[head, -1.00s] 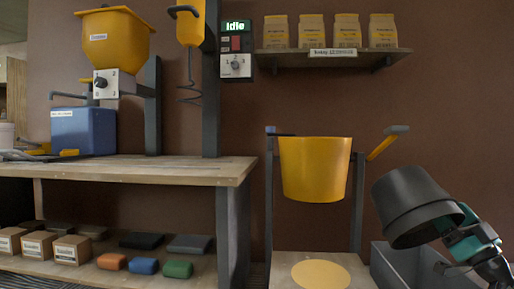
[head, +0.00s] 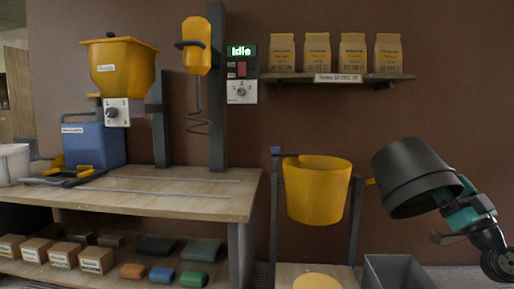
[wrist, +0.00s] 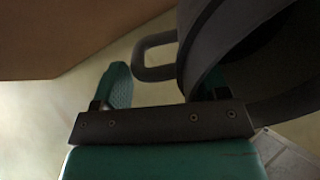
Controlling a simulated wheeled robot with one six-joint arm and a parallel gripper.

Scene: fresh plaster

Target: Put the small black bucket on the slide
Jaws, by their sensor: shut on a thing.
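The small black bucket (head: 412,172) is held in the air at the right of the head view, strongly tilted, its wider rim end low. In the wrist view the bucket (wrist: 192,40) fills the upper right and its loop handle (wrist: 150,58) lies between the fingers. My gripper (head: 460,205) is shut on the bucket; the bucket hides part of the right finger in the wrist view. Thin pale rails (head: 170,181), which may be the slide, run along the wooden bench top (head: 215,205), to the left of and apart from the bucket.
A yellow bucket (head: 316,192) hangs on a post frame between bench and gripper. A grey bin (head: 395,272) stands below. A yellow hopper (head: 120,68), blue container (head: 95,145) and white tub (head: 12,163) are at the left. The front bench top is mostly clear.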

